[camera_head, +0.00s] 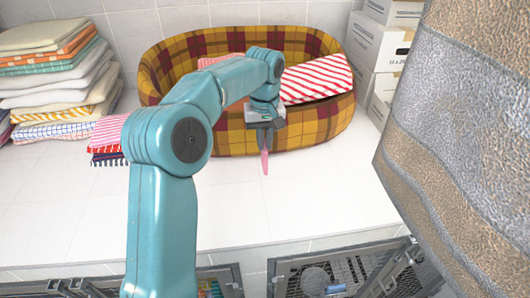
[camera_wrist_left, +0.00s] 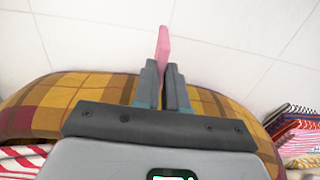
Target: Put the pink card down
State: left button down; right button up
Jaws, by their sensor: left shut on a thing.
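The pink card (camera_head: 265,161) hangs down from my left gripper (camera_head: 266,134), in front of the plaid basket, above the white tiled surface. In the left wrist view the card (camera_wrist_left: 163,48) is seen nearly edge-on between the two dark fingertips (camera_wrist_left: 162,80), which are shut on it. The card appears apart from the tiles, though its exact height is hard to tell. My right gripper is not clearly in view.
A plaid basket (camera_head: 325,130) with striped towels stands behind the gripper. Folded towels (camera_head: 50,65) are stacked at left, white boxes (camera_head: 378,45) at back right. A hanging towel (camera_head: 460,130) blocks the right side. Wire kennels (camera_head: 345,275) lie below the front edge. The tiles (camera_head: 300,200) in front are clear.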

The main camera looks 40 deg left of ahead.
pick_arm(q)
notch_tip(320, 180, down, 4)
jog(key=shift+w+r, duration=0.1)
jog(key=shift+r, duration=0.05)
jog(key=shift+d, duration=0.1)
jog(key=shift+a+f, duration=0.25)
jog(key=shift+f, duration=0.1)
jog(key=c, duration=1.5)
grip_release()
jog(key=o, duration=0.3)
jog(key=shift+d+r, duration=0.1)
jog(key=shift+d, duration=0.1)
jog(key=shift+a, duration=0.1)
